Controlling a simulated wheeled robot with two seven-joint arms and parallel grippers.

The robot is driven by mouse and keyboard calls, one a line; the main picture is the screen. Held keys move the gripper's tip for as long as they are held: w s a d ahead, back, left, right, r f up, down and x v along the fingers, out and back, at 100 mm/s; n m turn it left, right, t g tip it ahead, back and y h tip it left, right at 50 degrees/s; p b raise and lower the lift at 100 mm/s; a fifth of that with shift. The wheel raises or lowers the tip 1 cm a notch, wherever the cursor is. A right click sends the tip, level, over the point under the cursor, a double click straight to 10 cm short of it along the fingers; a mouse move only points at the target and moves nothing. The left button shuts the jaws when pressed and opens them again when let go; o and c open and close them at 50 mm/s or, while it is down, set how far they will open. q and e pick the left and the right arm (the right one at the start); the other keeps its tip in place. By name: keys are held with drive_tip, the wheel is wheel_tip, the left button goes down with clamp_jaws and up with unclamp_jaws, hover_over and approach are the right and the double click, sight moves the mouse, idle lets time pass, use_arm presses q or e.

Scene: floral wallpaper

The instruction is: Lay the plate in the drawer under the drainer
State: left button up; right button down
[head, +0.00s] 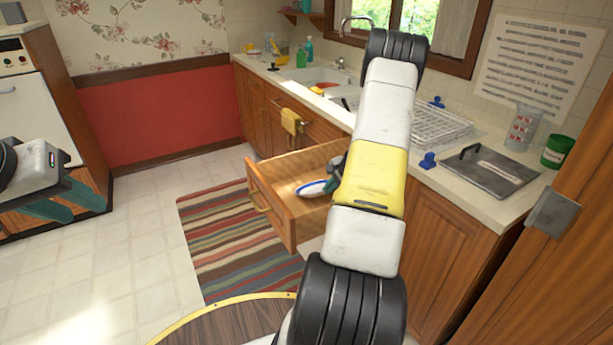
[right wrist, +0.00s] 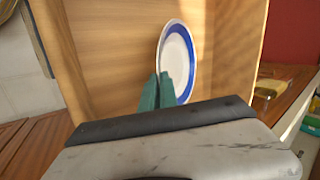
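The drawer (head: 273,212) under the counter is pulled out, and its wooden inside (right wrist: 110,45) fills much of the right wrist view. The white plate with a blue rim (head: 313,188) is inside the drawer's walls; it also shows in the right wrist view (right wrist: 178,58). My right gripper (head: 335,176) reaches down into the drawer, its teal fingers (right wrist: 157,88) close together on the plate's near rim. I cannot tell whether the plate touches the drawer bottom. The drainer (head: 440,126) stands on the counter above, partly hidden by my right arm. My left gripper (head: 75,204) is open and empty at the far left.
A yellow towel (head: 291,122) hangs on the cabinet front beyond the drawer. A grey lidded tray (head: 487,172) and a green can (head: 557,151) stand on the counter at right. A striped rug (head: 225,235) lies on the open floor.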

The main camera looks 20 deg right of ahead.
drive_tip(key=shift+f, duration=0.15)
drive_tip(key=c, duration=1.6)
unclamp_jaws()
drive_tip(key=shift+c, duration=0.2)
drive_tip(key=v, duration=1.2)
drive_tip(key=s+a+r+n+y, duration=0.3)
drive_tip(key=a+r+n, duration=0.5)
drive_tip(key=a+r, duration=1.2)
drive_tip(key=s+a+r+n+h, duration=0.1)
drive_tip(key=s+a+r+n, duration=0.2)
drive_tip(key=s+a, duration=0.3)
drive_tip(key=s+a+r+n+h, duration=0.1)
drive_tip(key=s+a+r+n, duration=0.2)
drive_tip(key=s, duration=1)
drive_tip(key=a+n, duration=0.1)
drive_tip(key=a, duration=0.2)
drive_tip(key=shift+s+n+h, duration=0.3)
drive_tip(key=shift+h, duration=0.1)
